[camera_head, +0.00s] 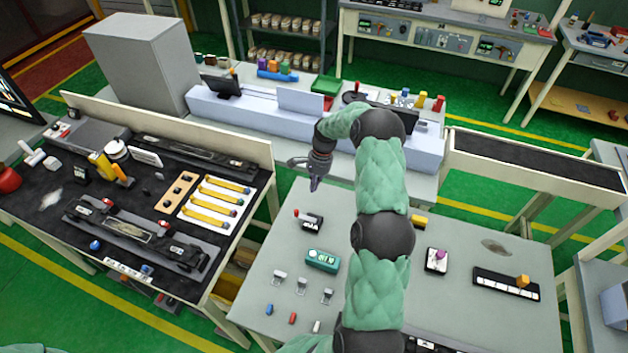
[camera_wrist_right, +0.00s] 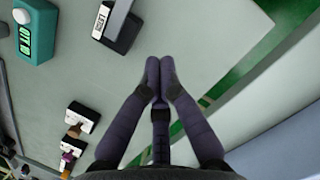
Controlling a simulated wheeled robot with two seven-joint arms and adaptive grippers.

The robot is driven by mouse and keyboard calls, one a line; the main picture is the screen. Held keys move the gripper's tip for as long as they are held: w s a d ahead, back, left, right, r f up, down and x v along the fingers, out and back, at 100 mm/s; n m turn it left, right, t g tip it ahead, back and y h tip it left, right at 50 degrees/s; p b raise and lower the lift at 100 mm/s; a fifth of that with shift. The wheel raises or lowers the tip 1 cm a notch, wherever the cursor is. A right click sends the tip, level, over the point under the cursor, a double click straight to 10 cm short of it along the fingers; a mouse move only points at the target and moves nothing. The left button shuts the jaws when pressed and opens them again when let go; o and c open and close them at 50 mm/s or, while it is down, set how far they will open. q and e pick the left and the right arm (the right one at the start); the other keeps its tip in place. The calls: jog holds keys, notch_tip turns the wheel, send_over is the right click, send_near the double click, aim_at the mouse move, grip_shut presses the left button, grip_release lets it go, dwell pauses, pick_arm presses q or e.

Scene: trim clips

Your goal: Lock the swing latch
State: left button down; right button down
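A small black device with a red knob, which looks like the swing latch (camera_head: 312,223), sits on the grey table, left of my right arm. In the right wrist view a black block with a white lettered label, apparently the same device (camera_wrist_right: 121,27), is at the top, partly cut off. Whether the latch is locked cannot be told. My right gripper (camera_head: 314,186) hangs above the table, beyond the device and apart from it. In the wrist view its fingertips (camera_wrist_right: 160,72) meet with nothing between them. My left gripper is out of view.
A green display box (camera_head: 322,260) stands nearer than the device, with several small clips in front. A purple-knobbed device (camera_head: 437,258) and a black strip with an orange block (camera_head: 505,285) lie right of my arm. A pale raised ledge (camera_head: 250,112) borders the far side.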

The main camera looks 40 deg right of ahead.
aim_at(305, 216)
jog(key=x, duration=0.5)
jog(key=a+p, duration=0.1)
jog(key=a, duration=0.2)
jog(key=shift+f, duration=0.1)
jog(key=shift+a+f, duration=0.1)
jog(key=shift+a, duration=0.45)
